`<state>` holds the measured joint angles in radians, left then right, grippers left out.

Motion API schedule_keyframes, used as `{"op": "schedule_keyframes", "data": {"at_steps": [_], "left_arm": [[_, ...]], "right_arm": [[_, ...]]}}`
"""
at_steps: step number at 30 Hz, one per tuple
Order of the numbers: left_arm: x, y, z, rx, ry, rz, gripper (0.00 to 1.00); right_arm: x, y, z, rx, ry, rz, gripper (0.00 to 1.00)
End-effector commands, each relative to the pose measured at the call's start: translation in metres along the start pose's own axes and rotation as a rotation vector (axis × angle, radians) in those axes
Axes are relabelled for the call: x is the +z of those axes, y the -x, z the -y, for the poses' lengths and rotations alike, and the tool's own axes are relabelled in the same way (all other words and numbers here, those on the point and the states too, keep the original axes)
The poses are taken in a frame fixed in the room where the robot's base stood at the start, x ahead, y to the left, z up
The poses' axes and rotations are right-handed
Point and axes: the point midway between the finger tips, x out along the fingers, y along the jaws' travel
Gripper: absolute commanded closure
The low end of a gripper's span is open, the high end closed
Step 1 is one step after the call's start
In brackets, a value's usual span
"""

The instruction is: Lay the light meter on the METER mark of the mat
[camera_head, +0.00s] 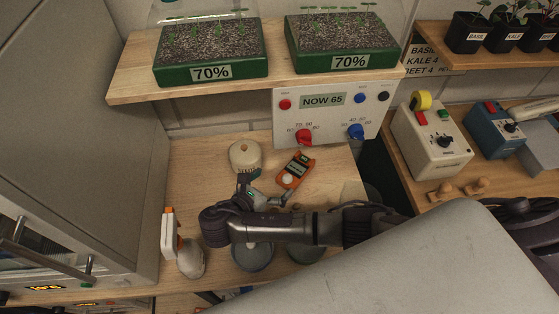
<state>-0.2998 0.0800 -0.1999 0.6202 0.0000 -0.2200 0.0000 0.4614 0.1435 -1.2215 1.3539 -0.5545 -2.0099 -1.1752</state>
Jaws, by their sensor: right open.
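The light meter (297,166), orange with a small dark screen and a pale round sensor, lies on the wooden bench below the control panel. My right gripper (264,189) is open, its fingers spread on the near left side of the meter. One finger is close to the meter's lower end; I cannot tell whether they touch. My right arm crosses the bench from the right and hides part of it. I cannot make out the mat or its METER mark. My left gripper is not in view.
A cream round object (245,155) stands just left of the meter. A spray bottle (190,258) and a grey round dish (252,258) are nearer. The control panel (330,112) hangs under the shelf (130,75) with seedling trays. A grey cabinet (75,120) bounds the left.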

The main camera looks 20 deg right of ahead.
Motion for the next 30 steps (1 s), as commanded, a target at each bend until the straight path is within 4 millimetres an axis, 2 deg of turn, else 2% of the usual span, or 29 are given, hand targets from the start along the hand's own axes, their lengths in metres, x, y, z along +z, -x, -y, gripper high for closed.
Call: {"op": "schedule_keyframes", "data": {"at_steps": [3,8,10,17,25,30], "left_arm": [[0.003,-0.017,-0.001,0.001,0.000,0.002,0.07],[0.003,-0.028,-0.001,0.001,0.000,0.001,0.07],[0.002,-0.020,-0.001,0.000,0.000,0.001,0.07],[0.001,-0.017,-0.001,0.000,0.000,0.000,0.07],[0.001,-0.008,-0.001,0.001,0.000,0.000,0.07],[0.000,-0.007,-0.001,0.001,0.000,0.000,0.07]], "right_arm": [[-0.003,-0.026,0.000,-0.001,-0.002,0.008,0.02],[-0.002,-0.057,0.000,-0.003,-0.001,0.006,0.02],[0.001,-0.065,0.000,-0.004,0.000,0.004,0.02],[0.000,-0.083,0.000,-0.003,0.000,0.001,0.02],[-0.007,-0.120,-0.003,-0.005,0.000,0.003,0.02],[-0.008,-0.132,-0.003,-0.001,-0.001,0.001,0.02]]}}
